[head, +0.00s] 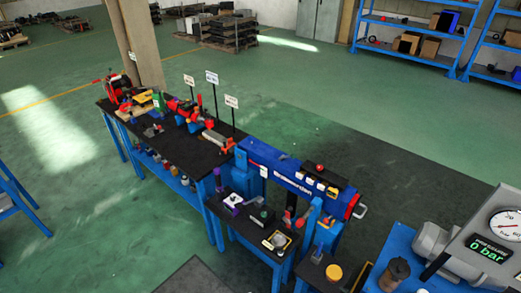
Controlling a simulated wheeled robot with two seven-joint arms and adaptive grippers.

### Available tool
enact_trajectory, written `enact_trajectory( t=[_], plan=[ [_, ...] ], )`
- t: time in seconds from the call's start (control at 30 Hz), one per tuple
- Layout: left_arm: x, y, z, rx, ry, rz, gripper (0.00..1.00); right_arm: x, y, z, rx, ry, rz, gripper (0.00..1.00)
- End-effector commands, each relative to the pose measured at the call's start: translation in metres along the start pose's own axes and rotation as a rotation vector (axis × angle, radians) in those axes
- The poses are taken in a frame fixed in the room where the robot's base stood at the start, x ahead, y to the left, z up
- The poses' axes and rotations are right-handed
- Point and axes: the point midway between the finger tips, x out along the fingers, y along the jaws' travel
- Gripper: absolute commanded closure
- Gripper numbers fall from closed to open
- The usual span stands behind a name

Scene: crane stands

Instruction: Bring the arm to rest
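Neither of my grippers and no part of my arms that I can make out shows in the head view. Whether either arm is raised or at rest cannot be told from here. The view looks down over a workshop with a blue machine (283,176) in the middle, which has a red button on top and a red part at its right end.
A long black-topped workbench (184,151) with tools and sign posts runs to the upper left. A smaller black-topped table (243,222) stands before the blue machine. A pressure gauge panel (490,250) reads 0 bar. Green floor (420,150) is open behind.

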Motion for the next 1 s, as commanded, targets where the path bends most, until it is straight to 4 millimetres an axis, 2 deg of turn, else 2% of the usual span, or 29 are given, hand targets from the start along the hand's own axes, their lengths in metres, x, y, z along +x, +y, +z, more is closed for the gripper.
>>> enact_trajectory(
  t=[0.03, 0.2, 0.27, 0.3, 0.37, 0.5, 0.6, 0.73, 0.83, 1.0],
  plan=[
    [0.007, 0.000, 0.001, 0.000, 0.000, 0.000, 0.60, -0.003, -0.019, 0.039, 0.056, -0.070, 0.017, 0.46],
    [0.019, 0.001, 0.001, 0.001, 0.000, 0.000, 0.60, -0.028, -0.078, 0.144, 0.208, -0.297, 0.053, 0.46],
    [0.023, 0.001, 0.001, 0.001, 0.000, 0.000, 0.60, -0.040, -0.103, 0.177, 0.258, -0.377, 0.055, 0.46],
    [0.025, 0.001, 0.001, 0.001, 0.000, 0.000, 0.60, -0.050, -0.122, 0.198, 0.290, -0.429, 0.053, 0.46],
    [0.029, 0.001, 0.001, 0.001, 0.001, 0.000, 0.60, -0.065, -0.150, 0.227, 0.336, -0.506, 0.047, 0.46],
    [0.038, 0.001, 0.002, 0.001, 0.001, 0.000, 0.60, -0.107, -0.223, 0.284, 0.441, -0.682, 0.017, 0.46],
    [0.043, 0.001, 0.003, 0.001, 0.000, 0.000, 0.60, -0.140, -0.275, 0.315, 0.510, -0.797, -0.014, 0.46],
    [0.048, 0.001, 0.004, 0.002, -0.001, 0.000, 0.60, -0.174, -0.328, 0.337, 0.577, -0.909, -0.054, 0.46],
    [0.050, 0.001, 0.004, 0.002, -0.002, 0.000, 0.60, -0.193, -0.352, 0.346, 0.608, -0.962, -0.076, 0.46],
    [0.050, 0.000, 0.005, 0.002, -0.002, -0.001, 0.60, -0.203, -0.368, 0.350, 0.628, -0.993, -0.091, 0.46]
  ],
)
